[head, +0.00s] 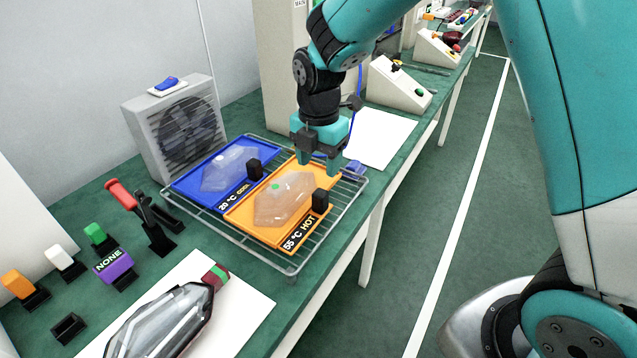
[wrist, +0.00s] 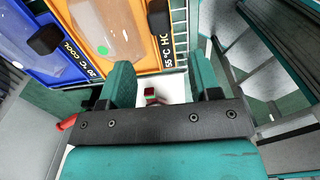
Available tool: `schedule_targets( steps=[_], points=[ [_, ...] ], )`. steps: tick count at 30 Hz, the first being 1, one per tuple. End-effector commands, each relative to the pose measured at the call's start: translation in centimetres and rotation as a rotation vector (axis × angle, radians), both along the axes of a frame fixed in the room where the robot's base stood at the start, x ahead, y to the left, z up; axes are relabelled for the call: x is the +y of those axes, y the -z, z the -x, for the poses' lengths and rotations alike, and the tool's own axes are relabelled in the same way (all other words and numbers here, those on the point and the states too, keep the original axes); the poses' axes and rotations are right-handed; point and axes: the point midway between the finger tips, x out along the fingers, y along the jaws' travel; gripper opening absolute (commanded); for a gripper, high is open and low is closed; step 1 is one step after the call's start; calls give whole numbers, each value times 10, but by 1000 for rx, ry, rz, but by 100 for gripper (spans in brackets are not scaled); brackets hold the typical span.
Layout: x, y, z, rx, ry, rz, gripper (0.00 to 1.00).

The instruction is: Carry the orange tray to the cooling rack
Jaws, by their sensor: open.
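The orange tray (head: 262,233) lies flat on a wire rack (head: 288,268), which stands on the green bench in front of a fan. The tray carries a clear lamp lens (head: 285,198) with a green dot, a black block (head: 320,201) and a "55 °C HOT" label. My gripper (head: 319,160) is open and empty, above the far right end of the rack and apart from the tray. In the wrist view the orange tray (wrist: 69,22) shows beyond my open fingers (wrist: 161,80).
A blue tray (head: 182,183) marked "20 °C COOL", with another lens, lies left of the orange one on the rack. A grey fan (head: 180,128) stands behind. A lamp (head: 160,325) lies on white paper in front. Switches (head: 115,269) stand at left.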

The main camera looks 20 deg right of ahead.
Motion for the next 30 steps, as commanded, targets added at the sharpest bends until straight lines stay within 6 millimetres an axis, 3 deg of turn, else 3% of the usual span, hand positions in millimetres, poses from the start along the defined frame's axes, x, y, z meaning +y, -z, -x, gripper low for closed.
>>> schedule_targets(
  steps=[7,11,14,18,24,30],
  points=[
    [1,-29,2,-1,11,-3,57],
    [6,-47,20,-7,139,-35,57],
    [13,-68,51,-2,353,-89,57],
    [26,-96,112,44,744,-181,57],
    [39,-116,195,173,1241,-268,57],
    [45,-120,241,272,1511,-285,57]
  ],
)
